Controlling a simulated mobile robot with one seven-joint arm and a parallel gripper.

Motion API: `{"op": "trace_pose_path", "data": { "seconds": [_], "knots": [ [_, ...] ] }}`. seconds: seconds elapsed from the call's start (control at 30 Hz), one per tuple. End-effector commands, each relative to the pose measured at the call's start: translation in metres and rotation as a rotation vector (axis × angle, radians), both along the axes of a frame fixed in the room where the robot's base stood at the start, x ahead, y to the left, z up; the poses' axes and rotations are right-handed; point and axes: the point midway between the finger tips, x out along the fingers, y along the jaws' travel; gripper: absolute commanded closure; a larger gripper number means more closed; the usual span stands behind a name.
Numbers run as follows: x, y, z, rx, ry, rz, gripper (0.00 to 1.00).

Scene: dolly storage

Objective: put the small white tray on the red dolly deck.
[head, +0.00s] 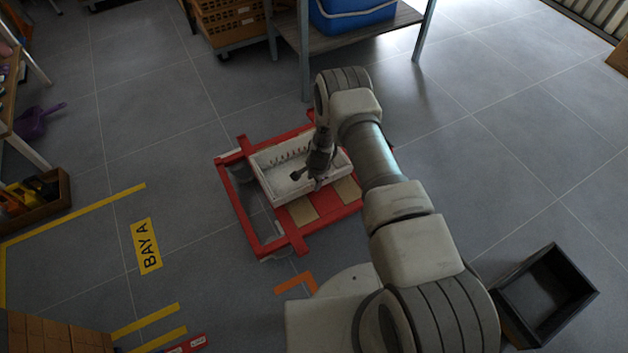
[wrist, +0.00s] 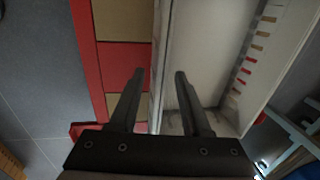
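The small white tray (head: 268,180) is at the red dolly (head: 240,210), over the back part of its deck, and looks level. From these views it appears to rest on the deck, though its underside is hidden. My gripper (head: 308,180) is at the tray's front wall. In the wrist view my gripper (wrist: 160,76) has its two fingers apart, with the tray's wall (wrist: 159,60) between them. One finger is over the dolly's deck (wrist: 122,55), the other inside the tray. A gap shows between fingers and wall. The tray looks empty.
A table with a blue bin (head: 350,14) stands behind the dolly, close to my arm. Orange crates (head: 230,25) are at the back left. A black open box (head: 545,295) lies at right. Yellow floor lines and a BAY A sign (head: 146,246) mark the left floor.

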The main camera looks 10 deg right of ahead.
Motion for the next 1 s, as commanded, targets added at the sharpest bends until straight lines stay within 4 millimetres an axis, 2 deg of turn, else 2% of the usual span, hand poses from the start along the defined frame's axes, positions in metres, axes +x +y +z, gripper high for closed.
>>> {"op": "trace_pose_path", "data": {
  "seconds": [0.37,0.47,0.8,1.0],
  "knots": [
    [0.0,0.0,0.006,0.0,-0.001,0.0,0.49],
    [-0.002,-0.001,0.021,0.0,-0.001,0.0,0.49],
    [-0.015,-0.006,0.092,0.0,-0.001,0.0,0.49],
    [-0.019,-0.008,0.116,0.001,-0.001,-0.001,0.49]
  ]
}}
